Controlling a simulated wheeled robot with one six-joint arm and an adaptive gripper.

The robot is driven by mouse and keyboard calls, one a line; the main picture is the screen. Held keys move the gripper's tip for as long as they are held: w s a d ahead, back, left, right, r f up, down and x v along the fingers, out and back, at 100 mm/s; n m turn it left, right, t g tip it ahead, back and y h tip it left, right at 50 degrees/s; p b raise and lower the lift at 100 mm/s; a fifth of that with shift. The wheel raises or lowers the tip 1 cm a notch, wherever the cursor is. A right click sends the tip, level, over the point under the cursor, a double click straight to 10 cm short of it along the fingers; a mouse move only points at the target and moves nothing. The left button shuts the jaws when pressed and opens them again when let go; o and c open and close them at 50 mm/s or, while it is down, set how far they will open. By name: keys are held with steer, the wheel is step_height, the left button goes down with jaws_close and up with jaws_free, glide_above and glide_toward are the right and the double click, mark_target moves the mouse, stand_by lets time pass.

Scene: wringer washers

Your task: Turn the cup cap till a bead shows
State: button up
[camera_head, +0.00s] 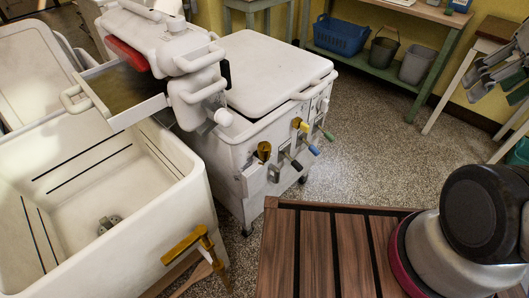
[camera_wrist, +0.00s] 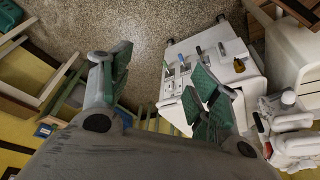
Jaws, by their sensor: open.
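A brass cup with a dark top (camera_head: 264,151) is on the front left of the white washer (camera_head: 285,105). A smaller brass or yellow fitting (camera_head: 296,122) sits further right, and I cannot tell which one is the task's cup. No bead can be made out. In the wrist view, which appears upside down, a small brass-coloured part (camera_wrist: 239,66) shows on the washer front. My gripper (camera_wrist: 160,68) has its green-padded fingers wide apart and empty. Its fingers seem to show at the head view's right edge (camera_head: 495,75), well away from the washer.
Levers with blue (camera_head: 314,150) and green (camera_head: 328,135) tips stick out beside the cup. A white tub (camera_head: 80,210) with a brass tap (camera_head: 185,246) stands left. A slatted wooden table (camera_head: 330,250) is in front. Speckled floor (camera_head: 375,150) lies open right of the washer.

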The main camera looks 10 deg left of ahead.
steer(key=w+a+f+n+g, duration=0.4)
steer(key=w+a+f, duration=0.25)
steer(key=a, duration=0.45)
steer(key=n, duration=0.9)
glide_above(265, 145)
steer(key=shift+h, duration=0.3)
steer(key=f, duration=2.1)
steer(key=shift+s+d+f, duration=0.1)
steer(key=shift+s+f, duration=0.15)
steer(key=shift+w+a+f, duration=0.1)
steer(key=shift+a, duration=0.1)
step_height(265, 145, down, 8)
steer(key=shift+r, duration=0.25)
steer(key=c, duration=1)
